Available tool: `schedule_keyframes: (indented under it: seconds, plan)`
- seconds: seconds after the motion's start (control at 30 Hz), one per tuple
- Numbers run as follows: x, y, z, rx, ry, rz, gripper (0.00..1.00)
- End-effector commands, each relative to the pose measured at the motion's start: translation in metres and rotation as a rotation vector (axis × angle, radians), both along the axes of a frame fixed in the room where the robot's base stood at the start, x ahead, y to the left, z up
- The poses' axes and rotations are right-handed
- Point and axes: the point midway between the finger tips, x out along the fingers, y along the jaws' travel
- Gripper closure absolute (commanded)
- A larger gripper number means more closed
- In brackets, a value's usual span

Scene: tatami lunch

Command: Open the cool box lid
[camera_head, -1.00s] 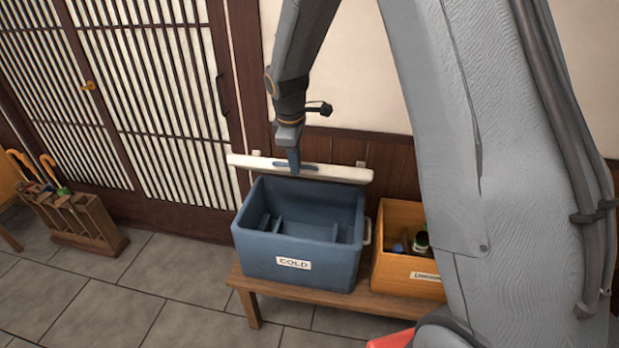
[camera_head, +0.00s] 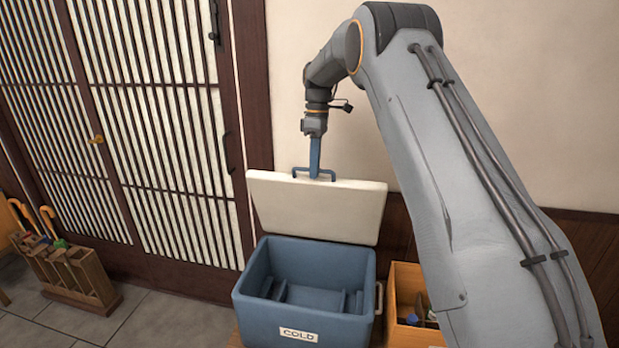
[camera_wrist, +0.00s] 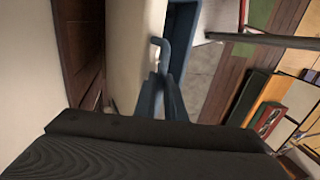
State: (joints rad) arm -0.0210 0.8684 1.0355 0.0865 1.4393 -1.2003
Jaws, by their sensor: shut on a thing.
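The blue cool box (camera_head: 300,285), labelled COLD, stands on a low wooden bench in the head view. Its white lid (camera_head: 315,208) is raised at the back, tilted up close to upright, and the inside with its dividers shows. The part of the handle inside the fingers is hidden.
A wooden crate (camera_head: 405,285) with bottles stands right of the cool box, partly hidden by my arm. A dark wall panel and pale wall (camera_head: 460,110) are close behind the lid. A slatted door (camera_head: 160,130) and an umbrella stand (camera_head: 75,278) are at left.

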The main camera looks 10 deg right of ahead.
Motion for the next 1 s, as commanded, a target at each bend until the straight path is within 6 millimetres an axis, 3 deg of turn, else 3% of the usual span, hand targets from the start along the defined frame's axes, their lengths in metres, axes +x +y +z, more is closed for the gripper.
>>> schedule_keyframes:
  seconds: [0.67,0.7,0.8,1.0]
  plan:
    - [0.006,-0.007,-0.003,0.005,0.002,-0.006,1.0]
    - [0.006,-0.007,-0.003,0.005,0.002,-0.006,0.87]
    - [0.006,-0.007,-0.002,0.005,0.002,-0.006,0.71]
    - [0.006,-0.01,-0.001,0.003,0.003,-0.01,0.71]
